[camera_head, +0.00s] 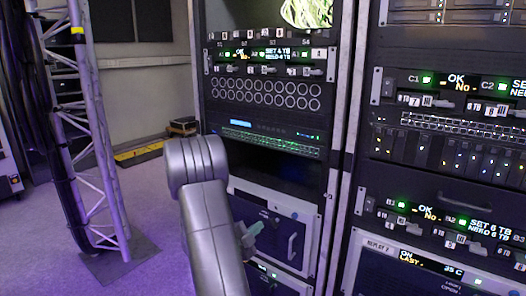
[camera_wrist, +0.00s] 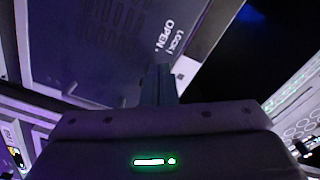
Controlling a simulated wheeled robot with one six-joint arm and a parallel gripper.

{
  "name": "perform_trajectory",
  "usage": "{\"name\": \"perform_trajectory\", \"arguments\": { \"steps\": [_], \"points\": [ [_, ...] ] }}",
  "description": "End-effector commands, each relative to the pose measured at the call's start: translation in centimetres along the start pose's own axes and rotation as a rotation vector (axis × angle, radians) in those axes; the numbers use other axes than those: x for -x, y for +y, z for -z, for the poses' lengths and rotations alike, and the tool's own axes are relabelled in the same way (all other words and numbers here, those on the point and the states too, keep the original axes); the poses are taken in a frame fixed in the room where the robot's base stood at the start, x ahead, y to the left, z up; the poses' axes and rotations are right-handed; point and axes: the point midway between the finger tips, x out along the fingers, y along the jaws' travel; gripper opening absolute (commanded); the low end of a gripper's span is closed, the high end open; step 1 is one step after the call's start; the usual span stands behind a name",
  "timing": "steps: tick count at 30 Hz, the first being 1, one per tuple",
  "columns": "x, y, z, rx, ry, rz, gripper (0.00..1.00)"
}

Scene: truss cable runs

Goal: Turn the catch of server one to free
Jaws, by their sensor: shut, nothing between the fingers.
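My gripper (camera_head: 246,240) is at the front of the lower left rack, low in the head view, partly hidden behind my own arm. In the wrist view its narrow fingers (camera_wrist: 158,85) are together, pointing at a dark panel (camera_wrist: 95,45) with vent slots. The printed words LOCK and OPEN (camera_wrist: 170,38) stand on that panel just beyond the fingertips. I cannot make out the catch itself there. A small teal piece (camera_head: 256,228) shows beside the gripper in the head view; I cannot tell whether it is the catch. No readable mark names server one.
A pale-framed unit with a handle (camera_head: 292,247) is just right of the gripper. A second rack (camera_head: 440,165) with lit modules stands to the right. A metal truss (camera_head: 95,150) with dark cables stands at the left. Purple floor (camera_head: 150,225) is open between truss and rack.

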Motion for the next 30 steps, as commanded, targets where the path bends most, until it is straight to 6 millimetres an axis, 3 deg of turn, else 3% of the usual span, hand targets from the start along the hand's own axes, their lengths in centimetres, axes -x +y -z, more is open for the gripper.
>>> {"name": "perform_trajectory", "arguments": {
  "steps": [9,30],
  "points": [
    [-2.1,0.1,0.0,-0.002,0.0,0.0,0.0],
    [-2.1,0.2,0.2,-0.001,-0.001,0.0,0.0]
  ]
}}
